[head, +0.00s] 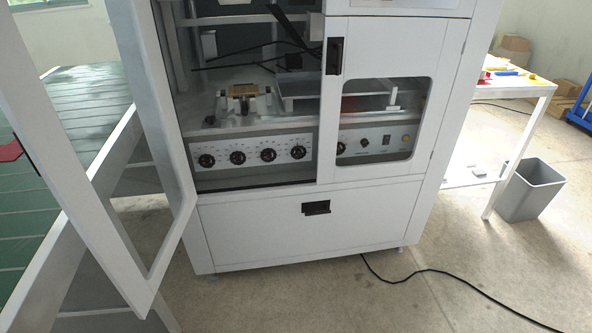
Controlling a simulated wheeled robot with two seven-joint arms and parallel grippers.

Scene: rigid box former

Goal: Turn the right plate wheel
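The white box former (300,225) stands in the middle. Its left door (95,160) is swung open to the left; the right door (447,100), with a window, is shut. A pale control panel low inside carries a row of black round knobs. The rightmost in the open bay is one knob (298,152); beside it sits another (268,154), and the leftmost knob (207,160) is near the left frame. A further dark knob (340,149) shows behind the right door's window. I cannot tell which is the right plate wheel. Neither of my grippers is in view.
A small brown and metal fixture (245,97) sits on the shelf above the panel. A green-topped table (85,105) is at the left. A white table (518,88) and grey bin (530,190) stand at the right. A black cable (440,272) crosses the floor.

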